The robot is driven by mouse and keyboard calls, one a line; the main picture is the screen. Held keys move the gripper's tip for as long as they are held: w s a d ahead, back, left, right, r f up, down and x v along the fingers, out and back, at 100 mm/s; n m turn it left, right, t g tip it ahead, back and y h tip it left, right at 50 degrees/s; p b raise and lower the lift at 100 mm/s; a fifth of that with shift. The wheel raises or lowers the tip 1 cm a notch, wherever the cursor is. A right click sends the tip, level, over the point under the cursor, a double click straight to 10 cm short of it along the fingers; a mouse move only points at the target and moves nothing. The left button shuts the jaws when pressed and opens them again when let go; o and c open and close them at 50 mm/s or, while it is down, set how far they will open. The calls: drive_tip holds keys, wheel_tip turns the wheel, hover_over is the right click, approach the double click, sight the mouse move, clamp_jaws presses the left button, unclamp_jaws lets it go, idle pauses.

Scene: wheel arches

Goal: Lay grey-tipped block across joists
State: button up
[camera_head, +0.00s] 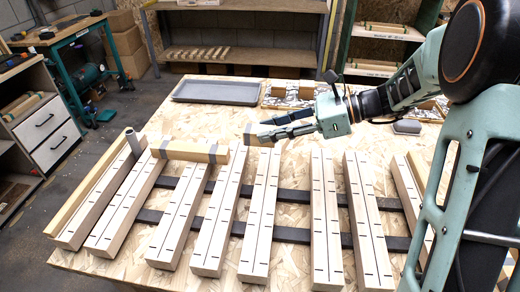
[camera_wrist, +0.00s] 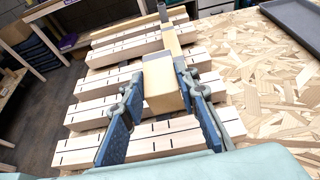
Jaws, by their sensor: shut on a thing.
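My gripper (camera_head: 285,130) is shut on a short wooden block (camera_head: 250,134). Its pale wooden face (camera_wrist: 163,88) shows between the two blue fingers in the wrist view; the fingers hide much of the block in the head view. A grey patch shows at its far edge in the wrist view. The held block appears to be above the pale joists (camera_head: 262,215), toward their far ends; the exact gap cannot be told. Another wooden block (camera_head: 188,151) with grey bands near its ends lies across the far ends of joists at left. It also shows in the wrist view (camera_wrist: 172,42).
The joists lie side by side over dark cross strips on a chipboard table (camera_head: 110,274), with black marks on top. A grey cylinder (camera_head: 133,142) stands at left. A grey tray (camera_head: 216,92) and a partitioned box (camera_head: 290,94) sit behind. Chipboard between tray and joists is clear.

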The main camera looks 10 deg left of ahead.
drive_tip(key=a+f, duration=0.1)
drive_tip(key=w+f, duration=0.1)
drive_tip(key=f, duration=0.1)
drive_tip(key=w+a+f, duration=0.1)
drive_tip(key=shift+w+a+f+b, duration=0.15)
drive_tip(key=shift+a+f+b, duration=0.15)
drive_tip(key=shift+w+a+f+b, duration=0.1)
drive_tip(key=shift+f+b, duration=0.1)
drive_tip(key=shift+f, duration=0.7)
drive_tip(key=shift+w+a+f+b, duration=0.1)
drive_tip(key=shift+f+b, duration=0.05)
drive_tip(key=shift+f, duration=0.7)
drive_tip(key=shift+f, duration=0.1)
drive_tip(key=shift+f, duration=0.5)
drive_tip(key=o, duration=1.1)
drive_tip(key=shift+o, duration=0.2)
drive_tip(key=shift+r, duration=0.1)
